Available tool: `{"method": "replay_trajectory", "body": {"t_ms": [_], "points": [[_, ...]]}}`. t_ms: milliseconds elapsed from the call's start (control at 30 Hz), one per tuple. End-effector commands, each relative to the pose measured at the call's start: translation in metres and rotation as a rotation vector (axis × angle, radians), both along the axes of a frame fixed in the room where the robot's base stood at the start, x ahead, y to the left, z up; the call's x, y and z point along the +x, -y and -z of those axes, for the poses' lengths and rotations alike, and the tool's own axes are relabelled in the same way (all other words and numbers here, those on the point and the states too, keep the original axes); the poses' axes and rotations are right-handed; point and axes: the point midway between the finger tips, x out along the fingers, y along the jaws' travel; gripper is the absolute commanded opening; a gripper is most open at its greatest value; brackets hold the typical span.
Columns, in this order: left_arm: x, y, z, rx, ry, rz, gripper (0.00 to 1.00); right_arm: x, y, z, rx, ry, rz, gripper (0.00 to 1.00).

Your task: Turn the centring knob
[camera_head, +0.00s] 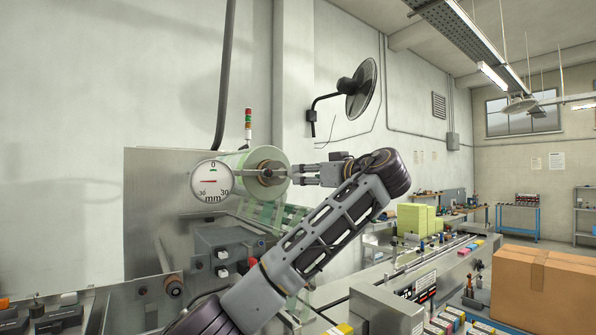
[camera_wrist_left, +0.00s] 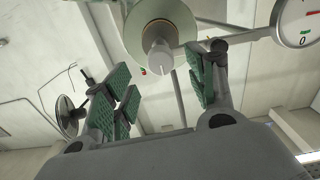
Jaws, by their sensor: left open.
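The centring knob (camera_wrist_left: 161,56) is a grey cylinder with a pale line on its face, in front of the film roll (camera_wrist_left: 160,22) in the left wrist view. In the head view the roll (camera_head: 243,160) is pale green with a brown hub (camera_head: 269,173). A round mm dial (camera_head: 211,190) with 0 at the top and 30 on each side stands left of it. My left gripper (camera_head: 297,169) points left at the hub from the right side. Its green-padded fingers (camera_wrist_left: 160,88) are apart and empty, with the knob beyond the gap. My right gripper is not seen.
A metal panel (camera_head: 150,215) stands behind the dial. A grey control box (camera_head: 228,252) sits below the roll. A red-green signal lamp (camera_head: 248,122) rises behind it. A conveyor (camera_head: 440,262) and a cardboard box (camera_head: 545,285) are at the right. A wall fan (camera_head: 361,90) hangs above.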

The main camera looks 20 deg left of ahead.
Motion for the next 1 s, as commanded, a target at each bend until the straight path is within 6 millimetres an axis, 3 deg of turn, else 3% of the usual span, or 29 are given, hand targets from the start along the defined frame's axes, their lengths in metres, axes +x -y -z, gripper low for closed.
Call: {"method": "replay_trajectory", "body": {"t_ms": [233, 500, 933, 1000], "points": [[0.019, -0.026, -0.002, 0.001, -0.001, -0.002, 0.56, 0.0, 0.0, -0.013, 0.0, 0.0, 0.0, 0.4], [0.033, -0.042, -0.001, 0.001, 0.0, -0.001, 0.56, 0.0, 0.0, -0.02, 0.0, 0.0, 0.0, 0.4], [0.036, -0.046, 0.0, 0.0, 0.0, 0.0, 0.56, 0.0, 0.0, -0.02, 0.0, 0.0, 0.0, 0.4], [0.036, -0.046, 0.0, 0.0, 0.0, 0.0, 0.47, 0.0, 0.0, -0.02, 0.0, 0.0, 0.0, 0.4]]}}
